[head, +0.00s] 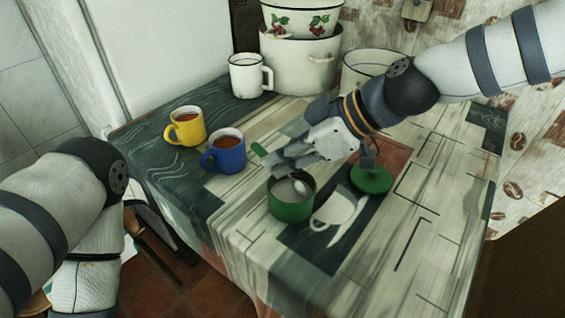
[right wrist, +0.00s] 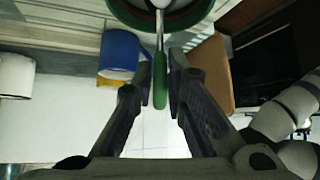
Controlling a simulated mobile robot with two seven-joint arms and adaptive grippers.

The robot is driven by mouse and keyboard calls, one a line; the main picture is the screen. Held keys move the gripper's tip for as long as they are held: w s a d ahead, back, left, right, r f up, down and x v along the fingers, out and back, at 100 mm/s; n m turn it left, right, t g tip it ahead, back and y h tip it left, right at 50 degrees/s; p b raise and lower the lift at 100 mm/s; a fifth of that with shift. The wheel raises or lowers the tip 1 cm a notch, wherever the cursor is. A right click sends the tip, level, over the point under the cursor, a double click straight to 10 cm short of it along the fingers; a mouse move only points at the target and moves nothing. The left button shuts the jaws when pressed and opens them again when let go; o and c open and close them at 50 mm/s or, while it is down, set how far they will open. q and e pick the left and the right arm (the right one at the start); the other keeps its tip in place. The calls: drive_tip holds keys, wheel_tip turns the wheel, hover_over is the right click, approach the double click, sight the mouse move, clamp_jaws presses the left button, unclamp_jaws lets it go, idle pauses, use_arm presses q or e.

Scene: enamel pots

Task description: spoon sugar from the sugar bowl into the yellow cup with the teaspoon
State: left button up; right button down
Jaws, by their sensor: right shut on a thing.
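The green sugar bowl (head: 292,211) stands open on the table with white sugar inside. My right gripper (head: 274,162) is shut on the green handle of the teaspoon (right wrist: 160,82), just above and behind the bowl. The spoon's metal end (head: 301,187) is inside the bowl's mouth, at the sugar; how deep it sits I cannot tell. The yellow cup (head: 187,130), with reddish-brown drink, stands upright at the back left. The bowl also shows at the top of the right wrist view (right wrist: 196,14). My left gripper is out of view; only its arm shows.
A blue cup (head: 228,158) of drink stands between the yellow cup and the bowl. The green lid (head: 371,180) lies right of the bowl. A white mug (head: 248,78) and large white pots (head: 300,68) stand at the back. The table's front right (head: 400,255) is clear.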

sight(262, 148)
drive_tip(key=shift+r, duration=0.7)
drive_tip(key=shift+w+a+r+h+p, duration=0.1)
drive_tip(key=shift+a+r+h+p, duration=0.15)
drive_tip(key=shift+r+h+p, duration=0.45)
drive_tip(key=shift+w+a+h, duration=0.1)
drive_tip(key=shift+a+h, duration=0.3)
drive_tip(key=shift+h, duration=0.1)
drive_tip(key=h, duration=0.1)
drive_tip(key=a+f+g+h, duration=0.1)
drive_tip(key=shift+w+a+h, duration=0.2)
drive_tip(key=shift+h, duration=0.2)
drive_tip(key=shift+a+f+g+h+b, duration=0.2)
drive_tip(key=shift+a+g+h+b, duration=0.1)
drive_tip(key=shift+h, duration=0.3)
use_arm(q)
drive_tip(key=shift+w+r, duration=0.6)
use_arm(e)
drive_tip(key=shift+r, duration=0.15)
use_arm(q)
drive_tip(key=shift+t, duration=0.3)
use_arm(e)
drive_tip(key=shift+r, duration=0.1)
